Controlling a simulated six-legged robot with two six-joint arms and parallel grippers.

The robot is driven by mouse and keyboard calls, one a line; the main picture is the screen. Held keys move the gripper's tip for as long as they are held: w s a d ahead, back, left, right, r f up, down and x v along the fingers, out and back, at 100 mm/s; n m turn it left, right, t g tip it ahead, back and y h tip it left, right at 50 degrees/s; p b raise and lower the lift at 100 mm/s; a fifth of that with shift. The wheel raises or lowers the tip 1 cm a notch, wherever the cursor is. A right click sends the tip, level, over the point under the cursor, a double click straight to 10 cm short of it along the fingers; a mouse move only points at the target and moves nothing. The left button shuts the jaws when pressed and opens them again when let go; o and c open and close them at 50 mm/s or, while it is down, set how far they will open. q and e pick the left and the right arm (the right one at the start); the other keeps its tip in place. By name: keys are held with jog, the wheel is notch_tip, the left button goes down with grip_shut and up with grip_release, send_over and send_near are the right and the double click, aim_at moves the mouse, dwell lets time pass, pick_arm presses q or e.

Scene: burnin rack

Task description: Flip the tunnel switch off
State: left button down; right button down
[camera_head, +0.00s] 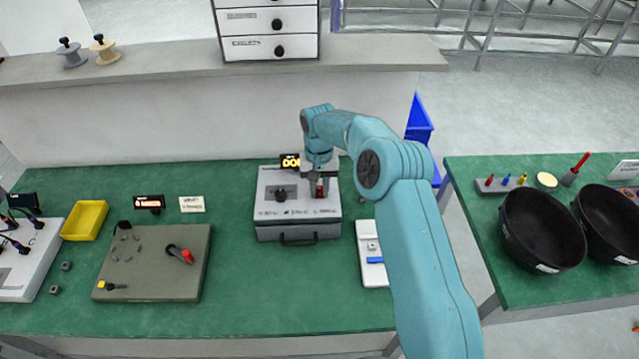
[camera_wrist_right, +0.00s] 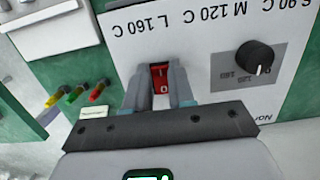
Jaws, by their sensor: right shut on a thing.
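The tunnel (camera_head: 268,211) is a light grey box on the green bench, with temperature lettering on its top. Its red rocker switch (camera_wrist_right: 160,74) sits in a dark frame on that top, and a white "0" mark shows near its end by my gripper. My right gripper (camera_wrist_right: 159,88) is at the switch, shut on it with one finger on each side. In the head view the right gripper (camera_head: 320,188) reaches down onto the tunnel's right part and partly hides the switch. A black knob (camera_head: 280,193) is left of it. My left gripper is not in view.
A small lit display (camera_head: 290,161) stands behind the tunnel. A white block (camera_head: 372,272) lies to its right. A grey board (camera_head: 150,280) and a yellow tray (camera_head: 84,220) are left. Black bowls (camera_head: 541,230) stand on the right bench.

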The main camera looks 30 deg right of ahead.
jog(key=shift+w+d+r, duration=0.1)
jog(key=shift+w+d, duration=0.05)
jog(key=shift+w, duration=0.05)
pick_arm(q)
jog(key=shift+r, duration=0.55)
pick_arm(e)
jog(key=shift+g+y, duration=0.4)
jog(key=shift+g, duration=0.1)
jog(key=c, duration=1)
grip_release()
jog(key=shift+o, duration=0.2)
